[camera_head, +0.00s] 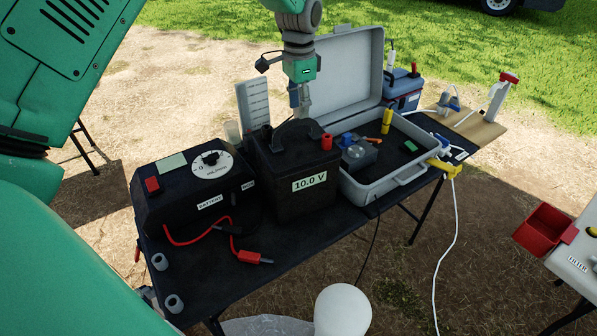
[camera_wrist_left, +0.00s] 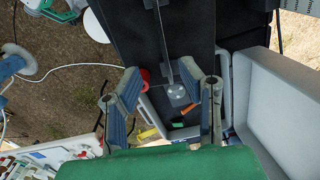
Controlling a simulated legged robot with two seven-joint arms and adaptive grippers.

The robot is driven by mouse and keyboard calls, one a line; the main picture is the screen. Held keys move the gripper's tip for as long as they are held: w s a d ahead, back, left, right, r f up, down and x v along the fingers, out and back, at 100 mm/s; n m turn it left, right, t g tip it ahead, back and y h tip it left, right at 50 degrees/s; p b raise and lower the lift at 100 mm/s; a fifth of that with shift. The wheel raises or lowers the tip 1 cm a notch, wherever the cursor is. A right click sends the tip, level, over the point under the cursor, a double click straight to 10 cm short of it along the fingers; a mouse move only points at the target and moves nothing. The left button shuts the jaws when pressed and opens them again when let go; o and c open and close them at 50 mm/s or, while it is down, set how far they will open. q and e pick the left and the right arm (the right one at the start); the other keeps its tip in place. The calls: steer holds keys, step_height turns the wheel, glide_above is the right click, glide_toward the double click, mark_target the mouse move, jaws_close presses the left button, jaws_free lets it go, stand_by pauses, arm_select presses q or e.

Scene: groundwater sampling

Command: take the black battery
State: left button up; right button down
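The black battery (camera_head: 285,185) stands upright on the dark table, with a "10.0 V" label, a red terminal cap and a thin black carry handle on top. My left gripper (camera_head: 299,100) points down just above the battery's top, toward its far side. In the left wrist view, the gripper (camera_wrist_left: 168,96) has its two fingers spread apart with nothing between them held. The battery's dark top (camera_wrist_left: 135,30) and handle lie ahead of the fingers there. Whether a finger touches the battery cannot be told. My right gripper is not in view.
A black tester (camera_head: 195,190) with a dial and red lead stands left of the battery. An open grey case (camera_head: 400,185) with small parts is close on the right, its raised lid (camera_head: 350,70) behind the gripper. A white bulb-like object (camera_head: 342,310) is in front.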

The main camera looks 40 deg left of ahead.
mark_target(296, 124)
arm_select(q)
steer(key=shift+a+f, duration=0.3)
steer(key=shift+f, duration=0.3)
steer(key=f, duration=0.3)
steer(key=shift+a+f+p, duration=0.35)
steer(key=shift+f+p, duration=0.05)
steer(key=shift+d+f, duration=0.1)
steer(key=shift+f, duration=0.4)
steer(key=shift+d+r, duration=0.1)
steer(key=shift+d, duration=0.05)
jaws_close()
steer(key=shift+w+r, duration=0.2)
steer(key=shift+r, duration=0.05)
